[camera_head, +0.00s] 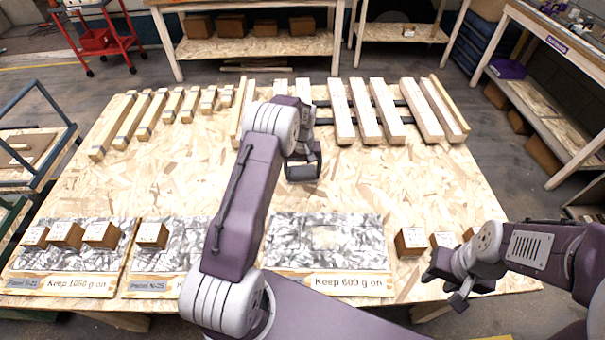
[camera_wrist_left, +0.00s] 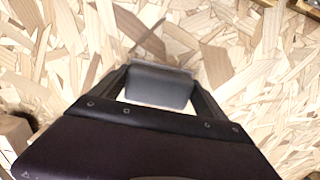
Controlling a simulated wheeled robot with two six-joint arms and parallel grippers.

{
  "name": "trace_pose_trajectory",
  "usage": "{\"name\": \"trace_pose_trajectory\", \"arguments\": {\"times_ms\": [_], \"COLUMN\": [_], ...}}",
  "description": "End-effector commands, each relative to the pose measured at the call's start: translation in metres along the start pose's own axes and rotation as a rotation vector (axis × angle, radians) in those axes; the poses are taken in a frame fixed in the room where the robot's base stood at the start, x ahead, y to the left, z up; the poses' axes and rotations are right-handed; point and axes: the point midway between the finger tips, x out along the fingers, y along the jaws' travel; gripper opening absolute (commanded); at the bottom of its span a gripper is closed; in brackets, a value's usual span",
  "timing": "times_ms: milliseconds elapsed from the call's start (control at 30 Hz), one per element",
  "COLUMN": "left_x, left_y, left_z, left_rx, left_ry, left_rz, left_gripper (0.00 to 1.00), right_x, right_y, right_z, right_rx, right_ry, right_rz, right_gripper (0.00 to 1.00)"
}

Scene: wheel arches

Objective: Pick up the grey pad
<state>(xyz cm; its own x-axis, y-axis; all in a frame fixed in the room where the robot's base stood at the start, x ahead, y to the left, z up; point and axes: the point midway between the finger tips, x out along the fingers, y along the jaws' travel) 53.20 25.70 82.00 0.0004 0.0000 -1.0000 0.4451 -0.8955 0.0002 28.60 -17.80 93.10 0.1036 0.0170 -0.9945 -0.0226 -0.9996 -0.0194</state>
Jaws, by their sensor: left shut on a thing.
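The grey pad (camera_wrist_left: 160,86) is a small, smooth block with rounded corners. In the left wrist view it sits between the two fingers of my left gripper (camera_wrist_left: 158,92), which is shut on it. In the head view my left gripper (camera_head: 303,172) is over the middle of the table, in front of the wooden bars. My arm hides part of the table there. I cannot tell how far the pad is above the board. My right gripper (camera_head: 447,287) is at the front right of the table, with its fingers apart and nothing seen between them.
The chipboard table (camera_head: 420,190) has several pale wooden bars (camera_head: 368,115) along its back. Silver mats (camera_head: 340,238) with "Keep" labels lie along the front. Wooden blocks (camera_head: 66,234) stand on the left mats, and another block (camera_head: 410,242) stands near my right gripper. The middle is mostly clear.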

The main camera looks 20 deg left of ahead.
Motion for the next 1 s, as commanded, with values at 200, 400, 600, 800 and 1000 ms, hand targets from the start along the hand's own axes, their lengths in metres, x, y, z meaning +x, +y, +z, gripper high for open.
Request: {"name": "trace_pose_trajectory", "arguments": {"times_ms": [200, 400, 600, 800, 1000], "left_x": [-0.008, -0.044, -0.069, -0.093, -0.106], "left_y": [0.0, 0.0, 0.038, 0.069, 0.086], "left_z": [-0.001, -0.001, 0.03, 0.054, 0.069], "left_rx": [0.0, 0.0, 0.005, 0.003, 0.001], "left_ry": [0.002, 0.004, 0.002, 0.002, 0.0], "left_rz": [0.001, 0.001, 0.001, 0.001, 0.0], "left_gripper": [0.44, 0.44, 0.44, 0.44, 0.44], "right_x": [0.001, 0.002, 0.005, 0.006, 0.007], "right_y": [0.0, 0.0, 0.0, 0.0, 0.0], "right_z": [0.0, 0.0, 0.001, 0.001, 0.001], "right_rx": [0.0, 0.0, 0.0, 0.0, 0.0], "right_ry": [0.0, 0.0, 0.0, 0.0, 0.0], "right_rz": [0.0, 0.0, 0.0, 0.0, 0.0], "right_gripper": [0.36, 0.36, 0.36, 0.36, 0.36]}}
